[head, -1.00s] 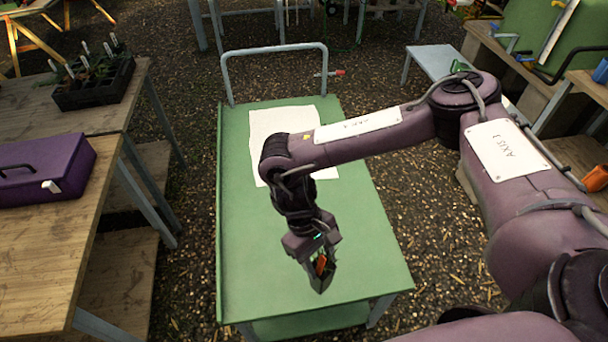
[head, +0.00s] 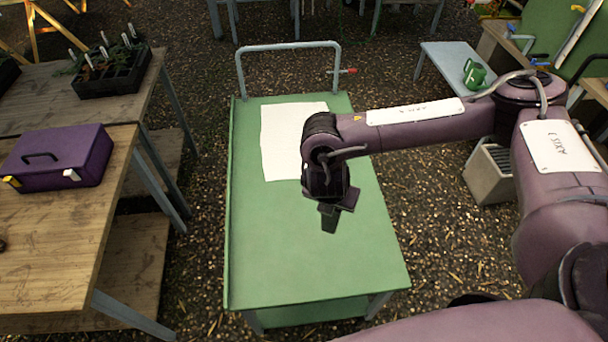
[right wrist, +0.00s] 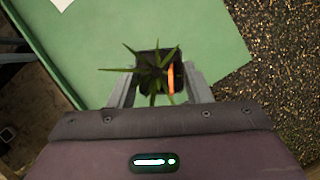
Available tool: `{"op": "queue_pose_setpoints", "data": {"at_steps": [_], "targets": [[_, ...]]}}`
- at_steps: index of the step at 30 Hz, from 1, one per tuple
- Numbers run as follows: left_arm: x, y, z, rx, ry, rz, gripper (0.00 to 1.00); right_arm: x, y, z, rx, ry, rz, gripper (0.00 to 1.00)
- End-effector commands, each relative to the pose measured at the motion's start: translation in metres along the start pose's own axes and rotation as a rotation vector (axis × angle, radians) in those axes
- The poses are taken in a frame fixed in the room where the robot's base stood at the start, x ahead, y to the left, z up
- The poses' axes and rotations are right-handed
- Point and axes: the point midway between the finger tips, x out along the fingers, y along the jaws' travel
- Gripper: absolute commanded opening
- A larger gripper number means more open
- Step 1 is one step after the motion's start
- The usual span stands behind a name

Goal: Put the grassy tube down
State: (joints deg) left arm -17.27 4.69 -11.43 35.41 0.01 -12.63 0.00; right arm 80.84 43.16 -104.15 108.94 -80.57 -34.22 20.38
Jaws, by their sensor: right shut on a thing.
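The grassy tube (right wrist: 150,80) is a dark square pot with spiky green leaves and an orange strip on its side. It shows in the right wrist view between the two grey fingers of my right gripper (right wrist: 160,84), which is shut on it. In the head view my right gripper (head: 330,220) points down over the middle of the green trolley top (head: 290,255). The tube is hidden or too dark to make out there. I cannot tell its height above the top. My left gripper is in neither view.
A white sheet (head: 285,140) lies on the trolley's far half; the near half is bare. A pipe handle (head: 288,45) stands at the far end. Wooden benches on the left hold a purple toolbox (head: 60,160) and a black plant tray (head: 110,75). A green watering can (head: 474,72) stands far right.

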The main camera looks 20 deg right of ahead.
Motion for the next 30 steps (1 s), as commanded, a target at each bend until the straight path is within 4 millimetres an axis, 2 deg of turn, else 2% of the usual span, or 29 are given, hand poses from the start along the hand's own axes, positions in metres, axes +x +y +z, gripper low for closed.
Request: {"op": "queue_pose_setpoints", "data": {"at_steps": [1,18,30], "targets": [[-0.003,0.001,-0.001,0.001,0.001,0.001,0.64,0.0,-0.006,0.004,-0.03,0.006,0.009,0.04],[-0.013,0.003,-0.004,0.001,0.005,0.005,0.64,-0.005,-0.026,0.042,-0.331,0.007,0.132,0.04],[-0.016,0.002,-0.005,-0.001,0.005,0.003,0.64,-0.009,-0.038,0.064,-0.461,0.002,0.187,0.04]]}}
